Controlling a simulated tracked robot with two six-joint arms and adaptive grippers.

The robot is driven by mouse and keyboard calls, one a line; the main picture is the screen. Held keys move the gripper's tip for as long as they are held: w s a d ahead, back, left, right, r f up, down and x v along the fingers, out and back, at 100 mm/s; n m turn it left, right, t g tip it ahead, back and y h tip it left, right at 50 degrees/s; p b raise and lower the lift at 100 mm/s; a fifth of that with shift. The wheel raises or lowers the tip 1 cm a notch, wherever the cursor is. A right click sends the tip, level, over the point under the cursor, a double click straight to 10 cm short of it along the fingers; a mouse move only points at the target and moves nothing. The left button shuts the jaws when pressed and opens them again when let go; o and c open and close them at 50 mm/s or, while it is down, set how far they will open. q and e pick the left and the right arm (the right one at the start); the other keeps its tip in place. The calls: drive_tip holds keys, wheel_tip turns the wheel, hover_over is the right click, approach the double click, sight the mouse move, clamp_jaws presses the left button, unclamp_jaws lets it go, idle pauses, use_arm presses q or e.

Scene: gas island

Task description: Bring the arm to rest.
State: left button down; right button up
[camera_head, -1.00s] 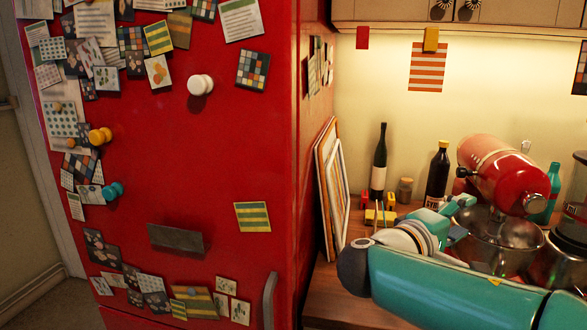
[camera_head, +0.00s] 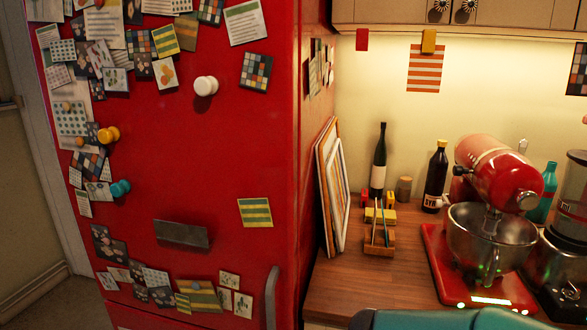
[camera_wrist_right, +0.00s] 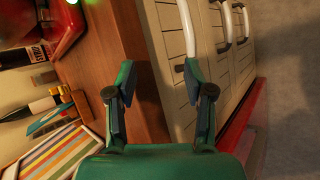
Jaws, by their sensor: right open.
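My right gripper (camera_wrist_right: 158,85) shows in the right wrist view with its two fingers spread apart and nothing between them. Beyond the fingers are the counter's wooden edge and pale cabinet fronts with handles. In the head view only a teal part of my right arm shows at the bottom right edge; the gripper itself is out of that picture. My left gripper is in neither view.
A wooden counter (camera_head: 345,290) carries a red stand mixer (camera_head: 497,180) with a metal bowl, dark bottles (camera_head: 379,160), a small wooden holder (camera_head: 379,238) and leaning boards (camera_head: 331,190). A red fridge (camera_head: 215,150) with magnets and papers stands at left.

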drive_tip(key=s+a+f+m+g+y, duration=0.1)
drive_tip(key=s+a+f+m+y, duration=0.2)
drive_tip(key=s+f, duration=0.5)
drive_tip(key=s+a+f+m+g+y, duration=0.2)
drive_tip(key=s+a+f+m+y, duration=0.2)
drive_tip(key=s+f, duration=0.4)
drive_tip(key=s+a+f+m+g+y+p, duration=0.1)
drive_tip(key=s+a+f+m+y, duration=0.3)
drive_tip(key=f, duration=0.7)
drive_tip(key=s+m, duration=0.2)
drive_tip(key=s, duration=0.2)
drive_tip(key=shift+s+a+f+g, duration=0.2)
drive_tip(key=shift+a+f+g, duration=0.1)
drive_tip(key=shift+a+f, duration=0.1)
